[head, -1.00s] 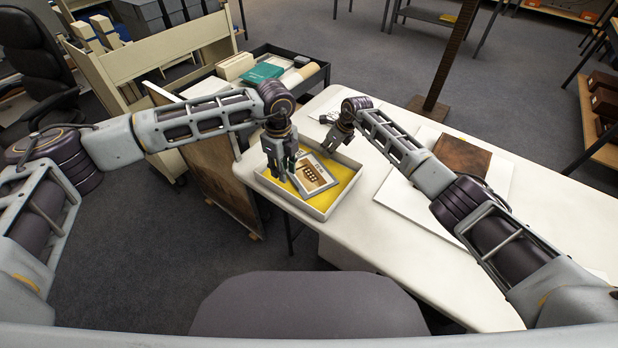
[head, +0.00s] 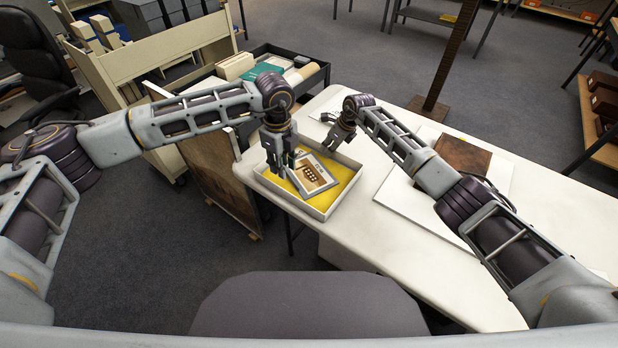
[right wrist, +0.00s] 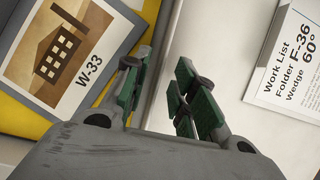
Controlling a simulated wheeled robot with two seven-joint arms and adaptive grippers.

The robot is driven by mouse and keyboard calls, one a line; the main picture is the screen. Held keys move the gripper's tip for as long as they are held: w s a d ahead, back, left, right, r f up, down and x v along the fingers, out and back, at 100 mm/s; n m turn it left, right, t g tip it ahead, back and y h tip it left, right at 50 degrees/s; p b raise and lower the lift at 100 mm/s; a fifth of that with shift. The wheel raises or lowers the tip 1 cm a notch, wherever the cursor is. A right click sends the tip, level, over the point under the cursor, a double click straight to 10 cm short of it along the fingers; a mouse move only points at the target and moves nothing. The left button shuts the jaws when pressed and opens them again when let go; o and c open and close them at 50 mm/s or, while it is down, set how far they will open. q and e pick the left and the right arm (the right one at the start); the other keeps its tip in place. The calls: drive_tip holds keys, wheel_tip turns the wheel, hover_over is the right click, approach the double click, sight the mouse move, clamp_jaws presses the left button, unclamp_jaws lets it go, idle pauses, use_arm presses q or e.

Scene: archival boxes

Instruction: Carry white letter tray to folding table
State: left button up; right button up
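The white letter tray (head: 322,214) sits on the near left end of a white-topped table (head: 420,262). It has a yellow lining and holds a card with a building picture (head: 313,176), marked W-33 in the right wrist view (right wrist: 92,72). My left gripper (head: 279,170) points down at the tray's left side; its finger gap is unclear. My right gripper (head: 333,146) is at the tray's far right side. In the right wrist view its green-padded fingers (right wrist: 162,92) stand apart, with the tray's pale wall (right wrist: 166,45) between them. I cannot tell which table is the folding one.
A Work List sheet (right wrist: 292,62) lies right of the tray. A brown panel (head: 463,158) lies on a white board further right. A loaded dark cart (head: 318,80), a cream trolley (head: 150,58) and a leaning panel (head: 222,185) stand left. A grey chair back (head: 310,305) is in front.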

drive_tip(key=v, duration=1)
drive_tip(key=shift+r, duration=0.4)
drive_tip(key=shift+s, duration=0.1)
idle(0.3)
